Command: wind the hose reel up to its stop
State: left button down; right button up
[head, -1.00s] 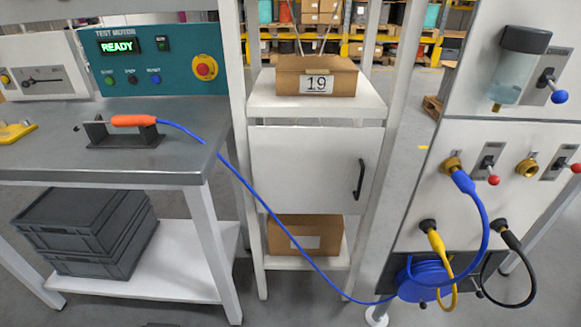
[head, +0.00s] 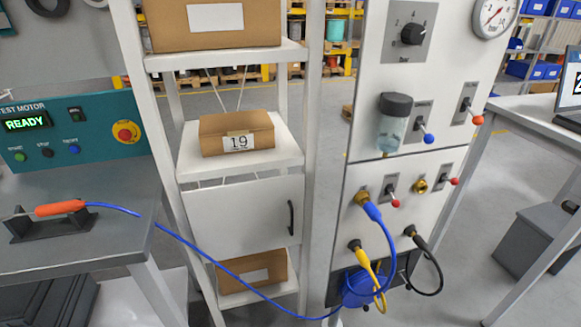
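The blue hose reel (head: 358,290) sits low at the foot of the white panel, partly hidden behind a yellow hose. Its blue hose (head: 215,262) runs out to the left, past the shelf, up onto the workbench, and ends at an orange-handled tool (head: 60,208) resting in a dark cradle (head: 32,228). A blue hose loop (head: 385,235) also hangs from a brass fitting on the panel down to the reel. No crank or stop on the reel can be made out. Neither of my grippers is in view.
A white shelf unit with a box marked 19 (head: 237,133) and a door (head: 243,215) stands between the workbench (head: 110,240) and the panel (head: 350,185). Yellow (head: 368,265) and black (head: 432,265) hoses hang by the reel. Open floor (head: 450,250) lies right of the panel.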

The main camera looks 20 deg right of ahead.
aim_at(361, 282)
jog(key=u, duration=1)
jog(key=k, duration=1.2)
jog(key=z, duration=2)
jog(key=i, duration=0.5)
jog(key=z, duration=0.15)
